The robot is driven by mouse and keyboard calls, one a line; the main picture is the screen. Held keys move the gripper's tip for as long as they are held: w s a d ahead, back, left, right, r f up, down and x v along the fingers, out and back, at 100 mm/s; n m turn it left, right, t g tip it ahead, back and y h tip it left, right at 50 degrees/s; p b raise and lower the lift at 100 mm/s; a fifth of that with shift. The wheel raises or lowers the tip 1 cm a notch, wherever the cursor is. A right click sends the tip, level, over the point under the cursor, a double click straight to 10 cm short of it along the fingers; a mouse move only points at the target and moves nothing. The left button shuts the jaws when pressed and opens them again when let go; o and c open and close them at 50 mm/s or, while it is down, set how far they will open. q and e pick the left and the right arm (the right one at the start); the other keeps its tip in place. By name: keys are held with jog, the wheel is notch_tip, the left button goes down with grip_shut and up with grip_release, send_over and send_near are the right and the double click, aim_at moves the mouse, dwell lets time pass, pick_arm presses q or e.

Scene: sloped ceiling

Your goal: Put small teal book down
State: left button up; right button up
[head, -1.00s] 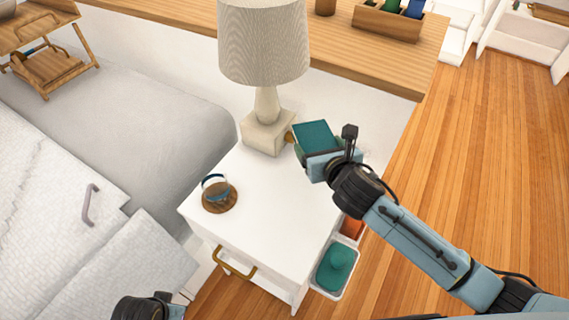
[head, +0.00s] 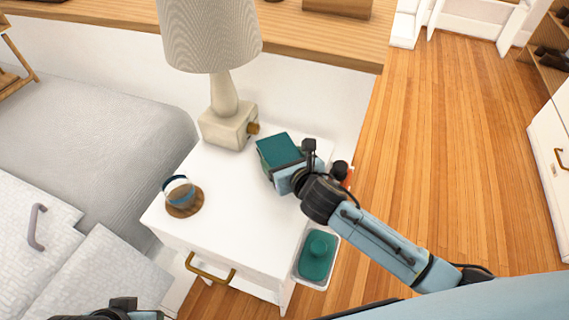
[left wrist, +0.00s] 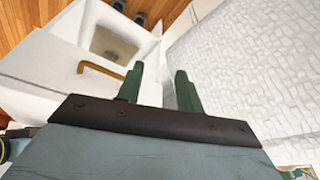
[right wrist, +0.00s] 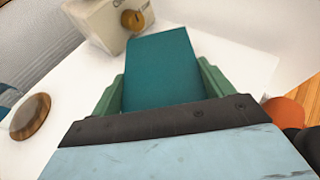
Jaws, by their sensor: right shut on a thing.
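The small teal book (head: 279,150) is in my right gripper (head: 284,168), over the back right part of the white nightstand (head: 225,215), to the right of the lamp base. In the right wrist view the book (right wrist: 160,70) lies between the two green fingers, which are shut on it. I cannot tell whether the book touches the nightstand top. My left gripper shows in the left wrist view (left wrist: 158,88) with its two green fingers apart and nothing between them. In the head view only part of the left arm shows at the bottom edge.
A lamp (head: 225,125) stands at the back of the nightstand. A cup (head: 179,190) on a round wooden coaster (head: 185,207) is at its left. A white bin with a teal item (head: 317,256) hangs beside its right side. The bed (head: 95,125) is left. The nightstand's front middle is clear.

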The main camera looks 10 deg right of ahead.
pick_arm(q)
jog(key=shift+s+d+r, duration=0.15)
jog(key=shift+r, duration=0.4)
pick_arm(e)
jog(key=shift+f, duration=0.3)
jog(key=shift+f, duration=0.1)
jog(key=o, duration=1.1)
jog(key=shift+c, duration=0.2)
